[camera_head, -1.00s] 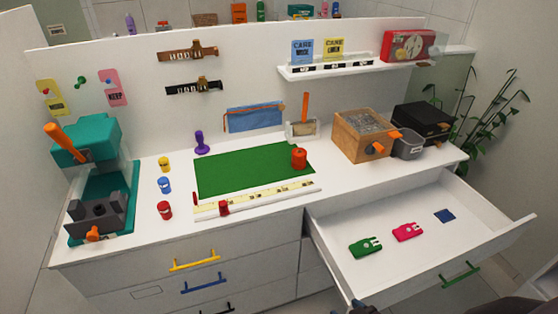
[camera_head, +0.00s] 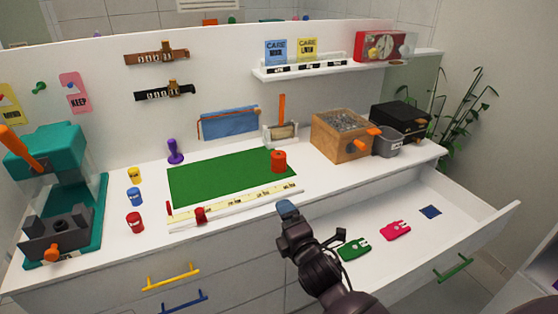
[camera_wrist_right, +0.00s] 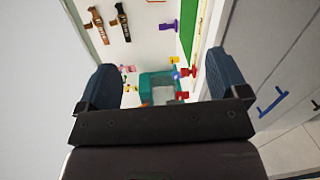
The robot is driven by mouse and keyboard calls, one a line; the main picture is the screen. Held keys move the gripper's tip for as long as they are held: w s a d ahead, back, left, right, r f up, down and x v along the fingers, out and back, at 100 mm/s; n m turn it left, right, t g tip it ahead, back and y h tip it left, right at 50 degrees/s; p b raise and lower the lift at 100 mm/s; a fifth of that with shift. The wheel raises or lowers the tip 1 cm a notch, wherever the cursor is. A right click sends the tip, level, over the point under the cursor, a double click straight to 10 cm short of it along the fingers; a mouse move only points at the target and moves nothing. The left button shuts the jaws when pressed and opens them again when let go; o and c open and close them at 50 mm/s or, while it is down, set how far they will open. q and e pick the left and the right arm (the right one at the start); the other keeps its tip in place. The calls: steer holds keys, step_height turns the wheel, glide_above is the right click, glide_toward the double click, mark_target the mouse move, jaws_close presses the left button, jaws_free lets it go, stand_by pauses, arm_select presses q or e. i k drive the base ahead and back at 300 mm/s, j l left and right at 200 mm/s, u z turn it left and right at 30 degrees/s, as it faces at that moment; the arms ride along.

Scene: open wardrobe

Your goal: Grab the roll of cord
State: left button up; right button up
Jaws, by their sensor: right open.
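An orange-red upright cylinder (camera_head: 278,161), which looks like the roll of cord, stands on the right end of the green mat (camera_head: 215,178) on the white counter. My right gripper (camera_head: 288,208) is in front of the counter edge, below the roll in the head view and apart from it. In the right wrist view my right gripper (camera_wrist_right: 162,88) has its two dark fingers wide apart with nothing between them. I cannot clearly pick out the roll in that view. My left gripper is in neither current view.
A wooden box (camera_head: 341,135) and grey bin (camera_head: 387,143) stand right of the mat. A measuring strip (camera_head: 240,204) lies along its front. The open drawer (camera_head: 460,225) juts out at right. A teal machine (camera_head: 50,165) and small coloured spools (camera_head: 135,197) are at left.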

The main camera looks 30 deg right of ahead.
mark_target(278, 158)
steer(key=i+l, duration=0.7)
steer(key=i, duration=0.2)
